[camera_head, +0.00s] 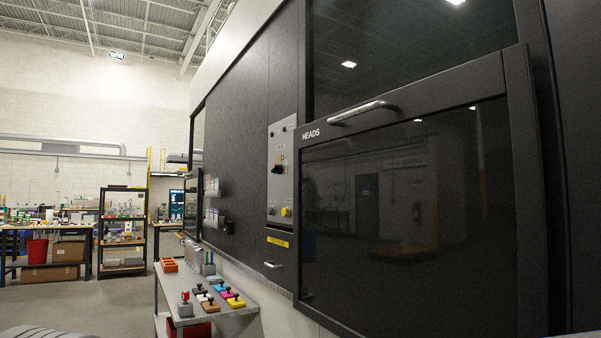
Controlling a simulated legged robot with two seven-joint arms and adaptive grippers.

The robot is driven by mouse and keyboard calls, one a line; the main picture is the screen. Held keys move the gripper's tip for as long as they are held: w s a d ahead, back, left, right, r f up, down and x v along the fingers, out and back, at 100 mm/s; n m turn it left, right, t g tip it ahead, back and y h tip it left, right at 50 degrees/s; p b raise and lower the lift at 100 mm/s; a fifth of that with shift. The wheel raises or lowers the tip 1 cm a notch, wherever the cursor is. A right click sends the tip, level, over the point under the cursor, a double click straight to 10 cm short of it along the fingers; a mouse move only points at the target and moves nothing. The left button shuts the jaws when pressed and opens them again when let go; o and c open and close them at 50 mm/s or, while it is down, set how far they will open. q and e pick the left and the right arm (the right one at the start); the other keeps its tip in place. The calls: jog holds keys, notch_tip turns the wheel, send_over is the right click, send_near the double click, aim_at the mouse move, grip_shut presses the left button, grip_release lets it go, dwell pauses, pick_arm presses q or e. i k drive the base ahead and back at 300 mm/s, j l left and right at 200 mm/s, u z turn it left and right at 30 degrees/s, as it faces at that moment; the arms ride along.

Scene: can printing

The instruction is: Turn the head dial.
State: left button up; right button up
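A narrow grey control panel (272,190) is set in the black machine front, left of the large door marked HEADS. A dark round knob (277,169) sticks out near its middle and looks like a dial; its label is too small to read. Small coloured controls sit just above the knob, and a yellow button (285,212) is near the panel's bottom. The knob's pointer and setting cannot be made out. Neither of my grippers shows, and nothing touches the panel.
The dark glass HEADS door (400,220) with a bar handle (362,111) fills the right. A grey shelf (235,312) with several coloured blocks juts out below the panel. A black rack (123,228) and a workbench stand at the far left. The floor between is clear.

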aim_at(278, 168)
jog(key=i+j+z, duration=0.25)
jog(key=z, duration=0.25)
jog(key=i+j+z, duration=0.2)
jog(key=j+z, duration=0.25)
